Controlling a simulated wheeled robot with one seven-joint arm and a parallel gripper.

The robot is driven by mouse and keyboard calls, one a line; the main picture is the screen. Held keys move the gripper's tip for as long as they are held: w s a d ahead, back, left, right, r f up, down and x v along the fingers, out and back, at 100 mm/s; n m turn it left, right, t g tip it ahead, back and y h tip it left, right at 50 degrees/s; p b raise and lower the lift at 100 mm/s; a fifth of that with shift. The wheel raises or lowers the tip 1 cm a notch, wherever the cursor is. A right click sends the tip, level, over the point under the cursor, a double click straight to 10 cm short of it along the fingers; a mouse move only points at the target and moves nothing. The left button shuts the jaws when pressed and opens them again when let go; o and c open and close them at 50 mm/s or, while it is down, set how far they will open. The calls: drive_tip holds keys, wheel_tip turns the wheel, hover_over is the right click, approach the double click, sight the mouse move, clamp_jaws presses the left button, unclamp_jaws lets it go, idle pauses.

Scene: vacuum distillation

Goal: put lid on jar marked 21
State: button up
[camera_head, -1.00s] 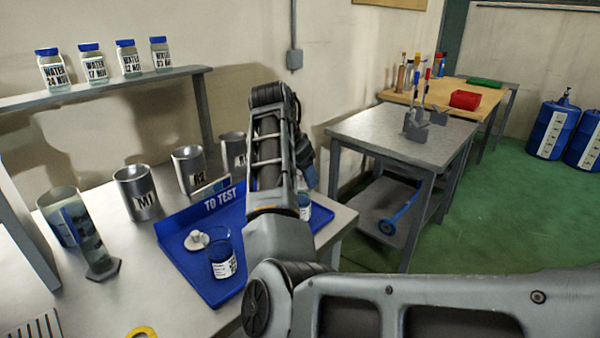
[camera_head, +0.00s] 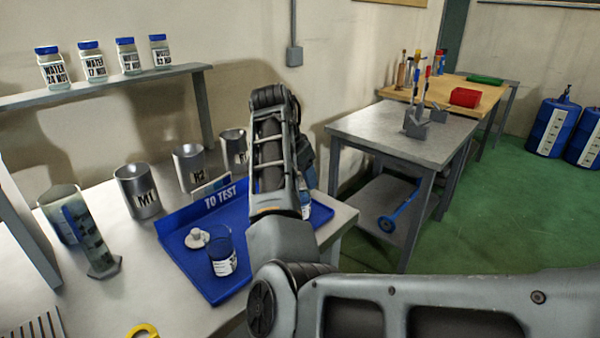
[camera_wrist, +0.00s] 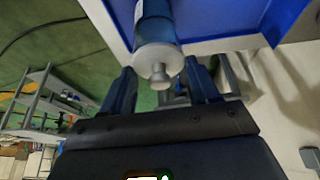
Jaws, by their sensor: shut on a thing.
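The white lid (camera_wrist: 158,62) with a round knob shows in the wrist view, in line with the mouth of a blue glass jar (camera_wrist: 155,22). My gripper (camera_wrist: 162,75) is shut on this lid, with dark fingers on either side. I cannot tell whether the lid is fully seated. In the head view the jar (camera_head: 305,198) is mostly hidden behind my arm, on the right of the blue TO TEST tray (camera_head: 190,268). Its number is not readable. Another blue glass jar (camera_head: 223,256) stands open on the tray, with a white lid (camera_head: 197,238) beside it.
Metal cups (camera_head: 138,190) stand behind the tray, and a cylinder (camera_head: 92,243) stands left of it. Lidded water bottles (camera_head: 90,62) line the shelf (camera_head: 100,90). A yellow object (camera_head: 143,331) lies at the front table edge. A second table (camera_head: 395,132) stands to the right.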

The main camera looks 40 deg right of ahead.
idle(0.3)
drive_tip(key=o, duration=1.3)
drive_tip(key=shift+r, duration=0.15)
drive_tip(key=shift+r+p, duration=3.05)
drive_tip(key=shift+r, duration=0.35)
